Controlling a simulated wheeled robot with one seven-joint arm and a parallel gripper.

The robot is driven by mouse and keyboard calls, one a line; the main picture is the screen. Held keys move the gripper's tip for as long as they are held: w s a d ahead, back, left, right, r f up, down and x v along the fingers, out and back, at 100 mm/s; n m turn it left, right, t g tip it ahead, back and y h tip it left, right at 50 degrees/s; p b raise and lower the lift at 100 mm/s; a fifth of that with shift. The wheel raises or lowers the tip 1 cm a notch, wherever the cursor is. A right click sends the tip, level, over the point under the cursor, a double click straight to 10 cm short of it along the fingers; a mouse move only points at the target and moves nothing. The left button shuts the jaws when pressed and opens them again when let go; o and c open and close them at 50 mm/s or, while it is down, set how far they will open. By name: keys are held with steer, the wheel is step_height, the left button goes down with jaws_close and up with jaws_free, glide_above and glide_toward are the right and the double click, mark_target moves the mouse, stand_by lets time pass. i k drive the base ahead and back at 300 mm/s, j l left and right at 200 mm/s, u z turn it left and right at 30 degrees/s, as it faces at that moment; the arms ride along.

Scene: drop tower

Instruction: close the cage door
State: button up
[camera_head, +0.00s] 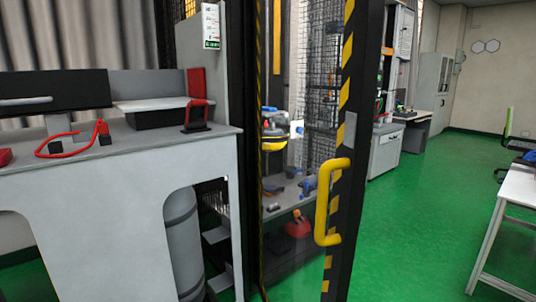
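The cage door's dark upright frame (350,115) stands right of centre, with yellow and black hazard stripes. A yellow bar handle (322,205) is fixed to it. To its left is a dark post (245,100) with a striped edge. Between the two I see tools and black mesh (325,75); I cannot tell whether this is through a clear panel or a gap. How far the door stands open is not clear from this view. My gripper is not in view, and nothing is seen touching the handle.
A grey bench (120,160) with a red cable (72,140) and instruments fills the left, close to the post. A grey cylinder (183,243) stands under it. Green floor (420,220) is open right of the door frame. A white table (515,190) stands at the right edge.

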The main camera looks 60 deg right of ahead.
mark_target(363, 21)
steer(key=j+z, duration=0.15)
steer(key=z, duration=0.9)
